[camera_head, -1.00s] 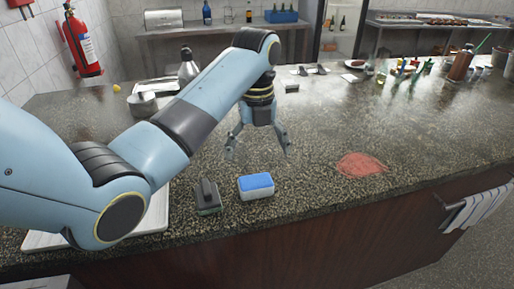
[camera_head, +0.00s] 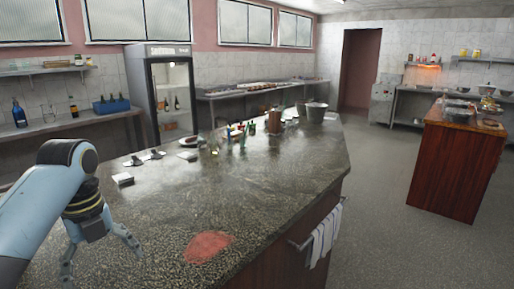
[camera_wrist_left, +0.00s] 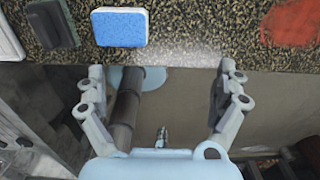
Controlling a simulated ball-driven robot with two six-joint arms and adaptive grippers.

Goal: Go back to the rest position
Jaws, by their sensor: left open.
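My left gripper (camera_head: 102,262) hangs over the near left part of the dark speckled counter (camera_head: 240,180) in the head view. Its two fingers are spread and nothing is between them. In the left wrist view the open fingers (camera_wrist_left: 163,95) show with the counter edge beyond them. A blue and white sponge (camera_wrist_left: 119,27) and a dark brush-like block (camera_wrist_left: 52,24) lie on the counter there, apart from the fingers. My right gripper is not in view.
A red patch (camera_head: 208,247) is on the counter, right of my left gripper. Bottles (camera_head: 235,137) and small items stand farther back. A towel (camera_head: 326,232) hangs on the counter's side rail. A wooden island (camera_head: 450,165) stands right, with free floor between.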

